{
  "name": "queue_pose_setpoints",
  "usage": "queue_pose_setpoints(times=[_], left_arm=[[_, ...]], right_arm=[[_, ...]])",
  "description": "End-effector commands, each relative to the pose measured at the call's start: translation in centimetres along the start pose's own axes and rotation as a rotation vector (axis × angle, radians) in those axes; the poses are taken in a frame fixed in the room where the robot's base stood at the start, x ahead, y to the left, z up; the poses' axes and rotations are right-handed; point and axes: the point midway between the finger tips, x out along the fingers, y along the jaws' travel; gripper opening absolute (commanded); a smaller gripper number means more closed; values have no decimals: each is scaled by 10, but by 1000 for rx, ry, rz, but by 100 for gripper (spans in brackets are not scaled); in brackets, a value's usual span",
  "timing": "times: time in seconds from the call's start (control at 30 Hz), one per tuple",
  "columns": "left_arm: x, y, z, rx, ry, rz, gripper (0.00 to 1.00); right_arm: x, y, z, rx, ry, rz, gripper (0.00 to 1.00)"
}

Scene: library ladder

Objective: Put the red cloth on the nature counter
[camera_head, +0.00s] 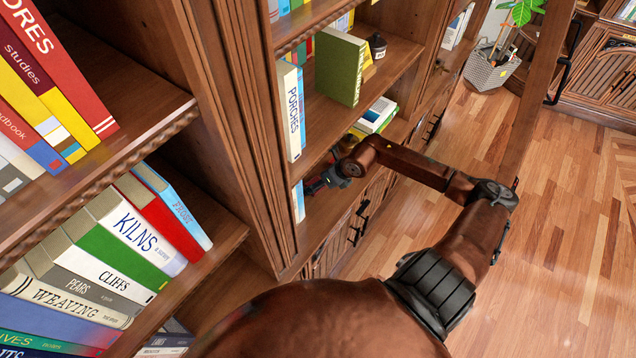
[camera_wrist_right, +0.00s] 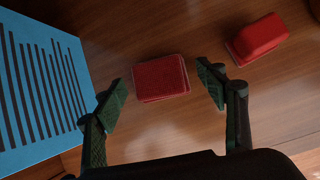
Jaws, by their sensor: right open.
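The red cloth (camera_wrist_right: 161,77) looks like a folded, flat square lying on a wooden shelf board in the right wrist view. My right gripper (camera_wrist_right: 165,90) is open, with one finger on each side of the cloth in the picture; no contact shows. In the head view my right arm reaches into the bookcase's lower shelf, where the gripper (camera_head: 322,182) is small and partly hidden. The cloth cannot be made out clearly there. I see no label marking the nature counter. My left gripper is not in view.
A second red, block-shaped object (camera_wrist_right: 258,38) lies right of the cloth. A blue striped panel or book (camera_wrist_right: 42,85) stands at left. In the head view, a green book (camera_head: 340,66) and a "Porches" book (camera_head: 291,110) stand above the arm. The wooden floor (camera_head: 560,200) is clear.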

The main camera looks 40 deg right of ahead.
Motion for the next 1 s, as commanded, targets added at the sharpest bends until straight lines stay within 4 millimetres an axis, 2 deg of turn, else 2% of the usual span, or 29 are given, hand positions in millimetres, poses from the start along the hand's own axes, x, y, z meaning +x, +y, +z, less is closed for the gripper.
queue_pose_setpoints(times=[0.27, 0.7, 1.0], left_arm=[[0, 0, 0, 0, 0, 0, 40], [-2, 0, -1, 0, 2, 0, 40], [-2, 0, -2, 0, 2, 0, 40]], right_arm=[[-6, -1, 0, -1, 0, -1, 65], [-69, -1, -1, 0, 1, -1, 65], [-76, 0, 0, 0, 0, 0, 65]])
